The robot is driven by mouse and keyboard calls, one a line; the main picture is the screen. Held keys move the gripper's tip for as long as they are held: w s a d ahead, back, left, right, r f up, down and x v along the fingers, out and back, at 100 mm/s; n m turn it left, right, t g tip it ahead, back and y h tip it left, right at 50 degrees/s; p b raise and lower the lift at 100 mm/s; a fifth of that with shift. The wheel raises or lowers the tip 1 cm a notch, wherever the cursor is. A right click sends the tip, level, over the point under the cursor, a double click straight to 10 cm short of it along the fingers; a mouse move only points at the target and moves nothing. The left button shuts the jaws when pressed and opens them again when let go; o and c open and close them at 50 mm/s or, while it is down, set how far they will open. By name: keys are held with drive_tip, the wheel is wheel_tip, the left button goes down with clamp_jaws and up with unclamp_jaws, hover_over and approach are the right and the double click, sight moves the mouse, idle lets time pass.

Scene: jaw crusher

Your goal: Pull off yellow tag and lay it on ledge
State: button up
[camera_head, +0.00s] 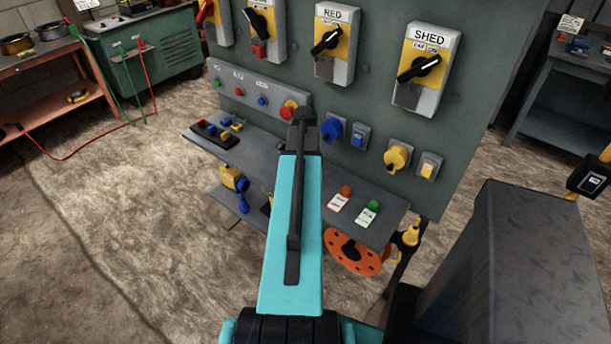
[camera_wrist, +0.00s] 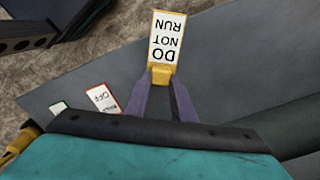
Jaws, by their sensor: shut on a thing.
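The yellow tag (camera_wrist: 166,38) has a white face reading "DO NOT RUN", upside down in the wrist view. My gripper (camera_wrist: 162,82) is shut on its yellow lower end, with a finger on each side. The tag sticks out past the fingertips. In the head view the ledge (camera_head: 262,150) runs along the foot of the grey panel. There my arm hides the gripper and the tag.
A red-topped tag (camera_head: 340,198) and a green-topped tag (camera_head: 367,211) lie on the ledge's right part. Several small padlocks (camera_head: 218,128) sit at its left end. Switches and knobs cover the panel (camera_head: 295,60) above. An orange handwheel (camera_head: 353,255) is below the ledge.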

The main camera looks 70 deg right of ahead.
drive_tip(key=shift+f, duration=0.5)
drive_tip(key=shift+f+b, duration=0.4)
drive_tip(key=shift+f, duration=0.05)
idle(0.5)
drive_tip(key=o, duration=1.1)
drive_tip(key=shift+r, duration=0.15)
wheel_tip(320, 180, up, 13)
drive_tip(key=b, duration=0.2)
drive_tip(key=shift+r, duration=0.2)
idle(0.4)
